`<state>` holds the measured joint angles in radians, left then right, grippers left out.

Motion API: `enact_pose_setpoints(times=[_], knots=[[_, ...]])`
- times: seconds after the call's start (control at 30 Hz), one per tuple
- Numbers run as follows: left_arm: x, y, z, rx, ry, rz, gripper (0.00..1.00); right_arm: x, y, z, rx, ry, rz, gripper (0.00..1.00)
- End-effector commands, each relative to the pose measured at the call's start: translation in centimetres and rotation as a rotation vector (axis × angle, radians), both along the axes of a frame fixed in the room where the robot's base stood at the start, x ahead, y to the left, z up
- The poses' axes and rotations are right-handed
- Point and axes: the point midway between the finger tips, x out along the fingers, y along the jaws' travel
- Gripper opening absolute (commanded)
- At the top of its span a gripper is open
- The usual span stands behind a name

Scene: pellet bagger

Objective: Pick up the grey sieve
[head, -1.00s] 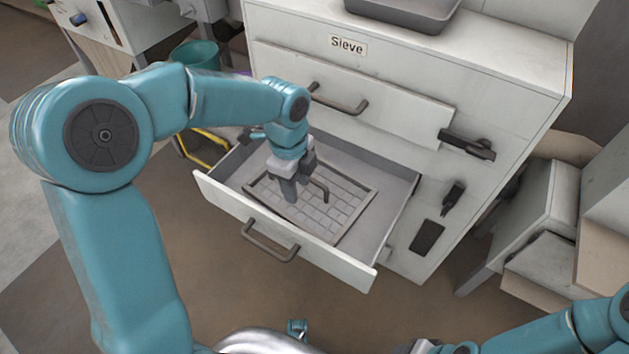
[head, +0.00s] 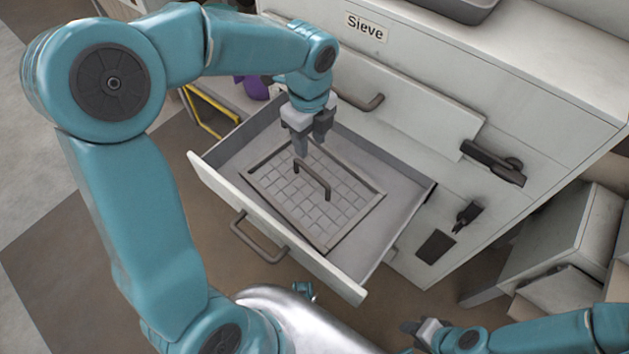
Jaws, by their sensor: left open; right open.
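The grey sieve (head: 335,208) is a framed grid lying flat in the open drawer (head: 388,178). A dark arched handle (head: 312,178) stands up from its middle. My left gripper (head: 308,150) is open and points down over the far part of the sieve, just behind the handle; whether its fingertips touch anything I cannot tell. My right gripper (head: 408,330) is open and empty at the bottom of the view, away from the drawer.
The white cabinet (head: 520,130) carries a "Sieve" label (head: 366,27) above the drawer. A grey tray (head: 455,8) sits on top. The drawer front has a bar handle (head: 258,238). Open cabinets (head: 560,235) stand at the right.

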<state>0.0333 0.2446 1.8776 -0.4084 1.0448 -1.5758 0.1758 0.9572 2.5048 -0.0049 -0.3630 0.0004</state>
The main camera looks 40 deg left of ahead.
Motion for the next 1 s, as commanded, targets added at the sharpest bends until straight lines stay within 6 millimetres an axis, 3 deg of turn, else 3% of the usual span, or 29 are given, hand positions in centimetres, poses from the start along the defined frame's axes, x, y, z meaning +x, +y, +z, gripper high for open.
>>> enact_pose_setpoints(times=[0.03, 0.1, 0.3, 0.57, 0.83, 1.0], knots=[[-0.2, 0.0, -1.9, 0.0, 0.005, 0.001, 0.42, 0.0, 0.0, -1.0, 0.0, 0.0, 0.0, 0.43], [-0.3, 0.0, -3.6, -0.001, 0.005, 0.002, 0.42, 0.0, 0.0, -1.5, 0.0, 0.001, 0.0, 0.43], [-0.3, 0.0, -7.1, -0.001, 0.002, 0.002, 0.42, 0.0, 0.0, -2.7, 0.0, 0.0, 0.0, 0.43], [0.1, 0.0, -8.8, -0.001, 0.001, 0.002, 0.42, 0.0, 0.0, -3.3, 0.0, 0.0, 0.0, 0.43], [0.8, 0.0, -13.0, -0.001, 0.003, 0.002, 0.42, 0.0, 0.0, -5.3, 0.0, 0.0, 0.0, 0.43], [0.9, 0.0, -13.1, -0.001, -0.001, 0.002, 0.42, 0.0, 0.0, -5.2, 0.0, 0.0, 0.0, 0.43]])
